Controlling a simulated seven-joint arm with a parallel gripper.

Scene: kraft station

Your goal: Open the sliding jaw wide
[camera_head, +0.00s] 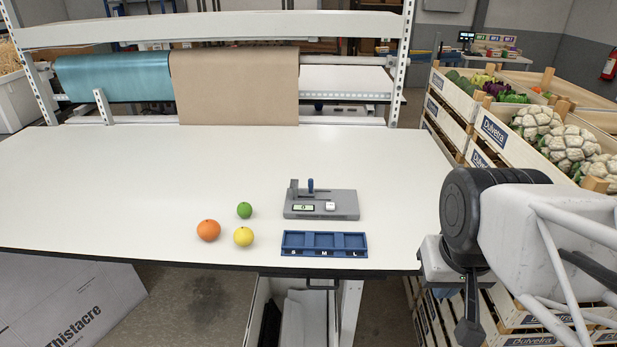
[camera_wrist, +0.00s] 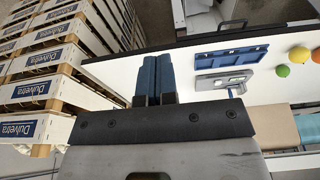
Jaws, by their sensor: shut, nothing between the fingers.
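A grey measuring device (camera_head: 345,199) sits flat on the white table, right of centre in the head view. An upright grey jaw (camera_head: 294,189) stands at its left end. The jaw faces are too small to judge the gap. My gripper (camera_wrist: 157,62) has two blue fingers, shut and empty, well clear of the device.
A blue three-section tray (camera_head: 324,252) lies in front of the device. An orange fruit (camera_head: 208,230), a yellow fruit (camera_head: 243,236) and a green fruit (camera_head: 244,210) lie to the left. Vegetable crates (camera_head: 495,130) stand at the right. The table's left side is clear.

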